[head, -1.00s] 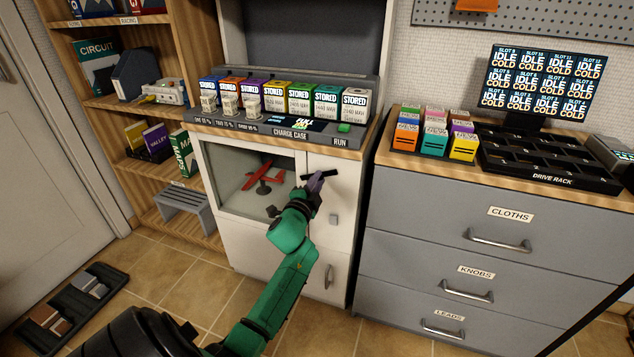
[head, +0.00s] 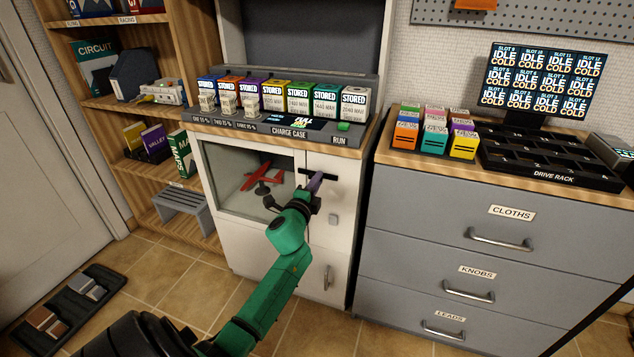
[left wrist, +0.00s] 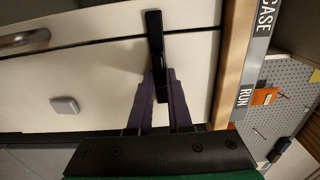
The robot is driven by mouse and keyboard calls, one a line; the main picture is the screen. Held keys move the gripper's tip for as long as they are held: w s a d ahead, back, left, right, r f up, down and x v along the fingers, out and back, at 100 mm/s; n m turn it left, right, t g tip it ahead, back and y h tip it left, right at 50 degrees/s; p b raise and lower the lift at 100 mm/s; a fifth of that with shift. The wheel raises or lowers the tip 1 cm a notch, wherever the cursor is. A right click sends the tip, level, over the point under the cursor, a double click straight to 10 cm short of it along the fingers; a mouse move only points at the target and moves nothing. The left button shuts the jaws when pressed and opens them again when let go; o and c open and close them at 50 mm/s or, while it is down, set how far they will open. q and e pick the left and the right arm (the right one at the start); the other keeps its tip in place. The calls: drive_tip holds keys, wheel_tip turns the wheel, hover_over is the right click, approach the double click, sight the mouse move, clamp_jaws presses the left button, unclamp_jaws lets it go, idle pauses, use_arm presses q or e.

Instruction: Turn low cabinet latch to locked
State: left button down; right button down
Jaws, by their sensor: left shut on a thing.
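The latch is a black bar handle (head: 309,174) on the white low cabinet (head: 344,187), right of its glass window. It lies about level, in line with the cabinet's top edge. My left gripper (head: 316,182), with purple fingers, is shut on the latch near its right end in the head view. In the left wrist view, the fingers (left wrist: 160,90) flank the end of the black bar (left wrist: 154,35). The fingers hide part of the bar. My right gripper is not in view.
A grey square button (head: 333,220) sits below the latch, with a lower door handle (head: 327,277) under it. A charge case (head: 290,131) with several stored packs stands on top. Grey drawers (head: 420,205) stand close on the right.

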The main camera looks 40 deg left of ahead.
use_arm(q)
drive_tip(key=c, duration=0.8)
unclamp_jaws()
drive_tip(key=shift+c, duration=0.2)
